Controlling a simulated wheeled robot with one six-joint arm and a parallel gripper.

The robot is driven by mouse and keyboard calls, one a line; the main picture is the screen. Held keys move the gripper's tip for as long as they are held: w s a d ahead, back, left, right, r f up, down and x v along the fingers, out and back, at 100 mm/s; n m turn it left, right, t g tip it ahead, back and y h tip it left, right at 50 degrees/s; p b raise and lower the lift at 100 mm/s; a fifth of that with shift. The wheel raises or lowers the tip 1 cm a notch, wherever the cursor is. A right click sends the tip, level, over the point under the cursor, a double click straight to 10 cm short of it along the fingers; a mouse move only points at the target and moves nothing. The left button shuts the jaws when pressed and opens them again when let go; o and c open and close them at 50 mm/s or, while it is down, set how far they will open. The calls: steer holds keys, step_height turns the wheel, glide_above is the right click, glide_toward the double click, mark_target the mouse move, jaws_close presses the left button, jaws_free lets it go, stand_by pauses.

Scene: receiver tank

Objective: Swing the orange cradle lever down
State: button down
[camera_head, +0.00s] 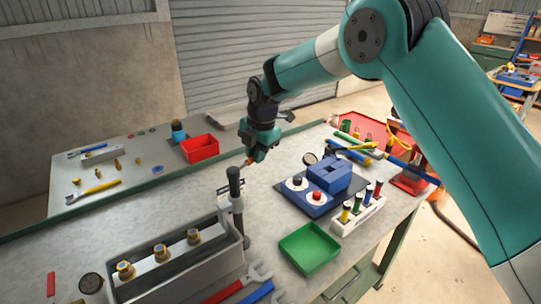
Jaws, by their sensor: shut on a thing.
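My gripper (257,153) points down over the middle of the bench and is shut on a small orange piece. This orange piece, seemingly the orange lever (249,162), shows just below the fingertips. Most of it is hidden by the jaws, so its angle cannot be told. A dark upright post with a thick grip (235,184) stands just in front of my gripper, at the right end of a grey trough (211,273). Whether the orange piece joins this post or a cradle is too small to tell.
The trough holds several brass-capped fittings (159,251). A green tray (310,248), a blue block fixture (329,176) and a white rack of coloured plugs (358,212) stand to the right. A red bin (199,149) stands behind left.

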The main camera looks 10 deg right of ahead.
steer(key=shift+w+a+n+g+y+b, duration=0.2)
steer(key=shift+w+a+n, duration=0.35)
steer(key=shift+n, duration=0.5)
steer(key=shift+w+a+n+g+b, duration=0.1)
steer(key=shift+w+a+n+b, duration=0.2)
steer(key=shift+a+n, duration=0.5)
steer(key=shift+w+a+n+g+y+b, duration=0.1)
steer(key=shift+w+a+n+b, duration=0.25)
steer(key=shift+n, duration=0.9)
steer(key=shift+w+a, duration=0.1)
steer(key=c, duration=1.1)
jaws_free()
steer(key=shift+o, duration=0.2)
steer(key=s+d+r+p, duration=0.1)
steer(key=d+r+p, duration=0.2)
steer(key=r, duration=1.4)
steer(key=shift+d+p, duration=0.15)
steer(key=shift+p, duration=0.2)
